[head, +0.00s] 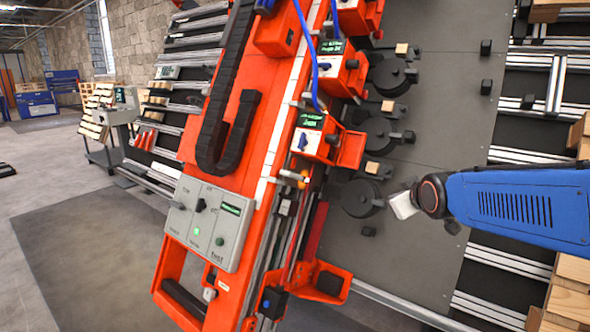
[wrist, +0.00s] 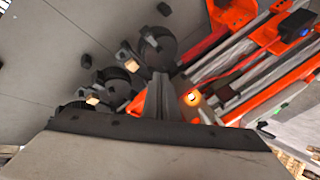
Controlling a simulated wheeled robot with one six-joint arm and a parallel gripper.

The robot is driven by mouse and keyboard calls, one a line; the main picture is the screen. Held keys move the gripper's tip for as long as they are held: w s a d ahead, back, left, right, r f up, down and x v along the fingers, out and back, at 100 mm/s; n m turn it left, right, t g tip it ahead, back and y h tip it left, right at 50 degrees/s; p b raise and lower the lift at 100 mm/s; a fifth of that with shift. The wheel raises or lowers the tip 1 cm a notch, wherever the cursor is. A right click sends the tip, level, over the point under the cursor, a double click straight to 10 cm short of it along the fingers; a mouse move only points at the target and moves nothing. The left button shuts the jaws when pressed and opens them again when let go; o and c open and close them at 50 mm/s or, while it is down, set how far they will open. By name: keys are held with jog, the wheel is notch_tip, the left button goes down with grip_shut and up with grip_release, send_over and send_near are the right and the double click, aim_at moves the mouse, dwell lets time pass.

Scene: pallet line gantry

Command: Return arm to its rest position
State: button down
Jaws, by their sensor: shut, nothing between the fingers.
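My arm (head: 520,208) enters the head view from the right as a blue link, with a dark joint at its left end. A pale part beyond that joint hangs over the grey plate; the fingers cannot be made out there. In the wrist view my gripper (wrist: 162,80) shows as dark fingers pressed together, shut and empty. The fingers point toward the black round clamps and the orange gantry rail, and I cannot tell how near they are.
The orange gantry (head: 228,130) with a grey control box (head: 208,222) stands left of the arm. Black round clamps (head: 362,197) line the grey plate (head: 445,110). Wooden pallet parts (head: 572,290) stand at the right edge. The floor (head: 50,195) at left is open.

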aim_at(350, 147)
jog(key=s+f+m+g, duration=0.2)
jog(key=s+f, duration=0.2)
jog(key=s, duration=0.7)
jog(key=s+f+m+g, duration=0.1)
jog(key=s+f+g, duration=0.2)
jog(key=s, duration=0.8)
jog(key=s+d+f+m+g, duration=0.1)
jog(key=s+f+m+g, duration=0.1)
jog(key=s+f, duration=0.4)
jog(key=s, duration=0.4)
jog(key=shift+s+f+m+g, duration=0.25)
jog(key=shift+s+m+g, duration=0.05)
jog(key=shift+s, duration=0.1)
jog(key=shift+w+d, duration=0.1)
jog(key=w+a+r+n+t, duration=0.1)
jog(key=w+r+n+t, duration=0.2)
jog(key=w, duration=1.4)
jog(key=w+a+r+n+t+y, duration=0.1)
jog(key=w+r+n+t, duration=0.3)
jog(key=w+r, duration=0.7)
jog(key=w+a+r+n+t+y, duration=0.1)
jog(key=w+r+n+t, duration=0.3)
jog(key=w, duration=2)
notch_tip(350, 147, up, 3)
jog(key=t, duration=0.2)
jog(key=shift+t, duration=0.4)
jog(key=shift+f, duration=0.15)
